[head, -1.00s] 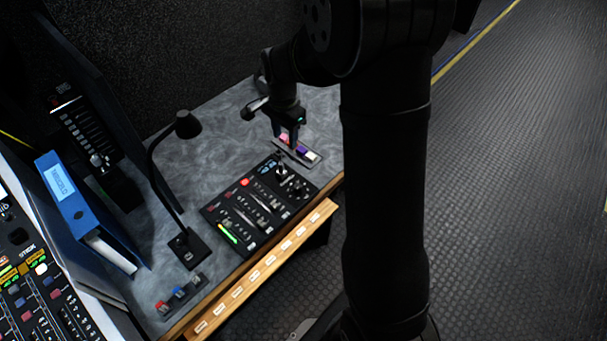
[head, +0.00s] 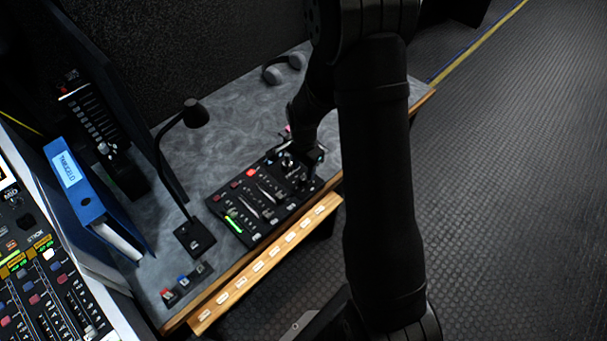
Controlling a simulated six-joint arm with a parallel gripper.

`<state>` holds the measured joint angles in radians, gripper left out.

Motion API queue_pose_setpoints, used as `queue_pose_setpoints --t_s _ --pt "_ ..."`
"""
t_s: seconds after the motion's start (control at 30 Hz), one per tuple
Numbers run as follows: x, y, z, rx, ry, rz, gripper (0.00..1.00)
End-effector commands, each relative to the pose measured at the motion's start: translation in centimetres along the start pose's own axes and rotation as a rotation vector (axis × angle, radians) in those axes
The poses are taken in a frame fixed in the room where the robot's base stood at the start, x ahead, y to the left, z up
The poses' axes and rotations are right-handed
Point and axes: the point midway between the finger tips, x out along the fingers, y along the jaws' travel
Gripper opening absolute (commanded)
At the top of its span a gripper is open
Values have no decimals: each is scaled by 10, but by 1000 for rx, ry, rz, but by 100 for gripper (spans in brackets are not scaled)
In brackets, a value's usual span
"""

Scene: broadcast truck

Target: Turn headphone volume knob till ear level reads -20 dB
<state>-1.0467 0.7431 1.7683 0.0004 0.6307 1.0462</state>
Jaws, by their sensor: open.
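The black control panel (head: 238,222) lies on the grey desk near its front edge, with a red button, several sliders and a lit green strip. My gripper (head: 303,186) is low over the panel's right end, where the knobs are, and its jaws are open. I cannot tell which knob is the headphone volume knob, or whether the fingers touch or surround one. No ear level reading is legible.
Headphones (head: 283,68) lie at the back of the desk. A blue binder (head: 78,185) and a mixing console (head: 40,290) are at left. A labelled wooden strip (head: 265,268) runs along the front.

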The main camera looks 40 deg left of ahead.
Motion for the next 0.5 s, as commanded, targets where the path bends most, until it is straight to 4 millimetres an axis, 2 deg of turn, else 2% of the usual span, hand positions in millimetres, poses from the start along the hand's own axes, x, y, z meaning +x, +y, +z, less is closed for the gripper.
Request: queue_pose_setpoints --t_s 0.03,0.2,0.5 --pt "9 1 0 0 -1 2 44" --pt "29 0 0 0 -1 1 44" --pt "39 0 0 0 0 -1 44"
